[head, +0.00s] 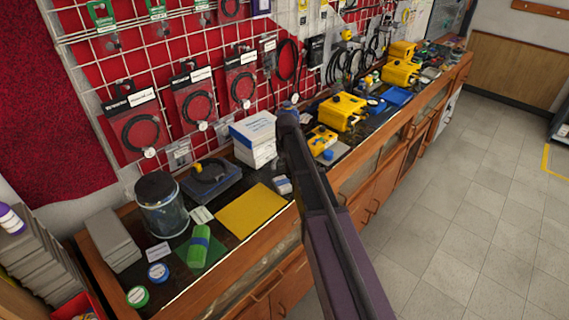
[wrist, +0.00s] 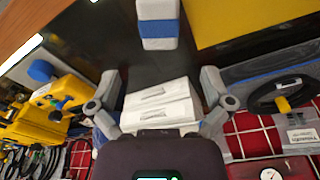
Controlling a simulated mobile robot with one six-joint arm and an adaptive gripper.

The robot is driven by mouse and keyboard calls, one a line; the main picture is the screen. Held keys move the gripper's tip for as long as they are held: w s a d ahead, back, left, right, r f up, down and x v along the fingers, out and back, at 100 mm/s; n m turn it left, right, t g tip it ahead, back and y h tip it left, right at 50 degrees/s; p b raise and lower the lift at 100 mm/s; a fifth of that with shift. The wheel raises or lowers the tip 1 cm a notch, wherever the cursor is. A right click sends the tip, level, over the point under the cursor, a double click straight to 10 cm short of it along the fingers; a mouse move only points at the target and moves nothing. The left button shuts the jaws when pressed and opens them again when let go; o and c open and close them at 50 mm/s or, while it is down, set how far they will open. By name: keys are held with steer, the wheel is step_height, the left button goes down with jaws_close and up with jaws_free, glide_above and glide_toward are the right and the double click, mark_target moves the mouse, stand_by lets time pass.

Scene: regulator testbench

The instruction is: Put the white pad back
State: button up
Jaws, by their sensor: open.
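A small white pad with a blue band (head: 282,184) lies on the dark counter, just right of the yellow mat. It also shows at the top of the wrist view (wrist: 158,12). My gripper (head: 289,110) is above the counter near the wall grid. In the wrist view its two fingers (wrist: 159,82) are spread wide, with nothing held. A stack of white boxes (head: 254,152) shows between and below the fingers in the wrist view (wrist: 160,103); I cannot tell whether they touch it. The small pad is apart from the fingers.
The yellow mat (head: 250,211) is bare. A grey-blue case with a black coil (head: 212,181), a glass jar (head: 162,208) and a green roll (head: 198,246) stand left. Yellow devices (head: 343,112) stand right. Packaged cables hang on the wall grid behind.

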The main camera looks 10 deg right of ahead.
steer(key=s+m+g, duration=0.1)
steer(key=s+m, duration=0.1)
steer(key=s, duration=2.5)
steer(key=shift+s+m, duration=0.15)
steer(key=shift+m, duration=0.15)
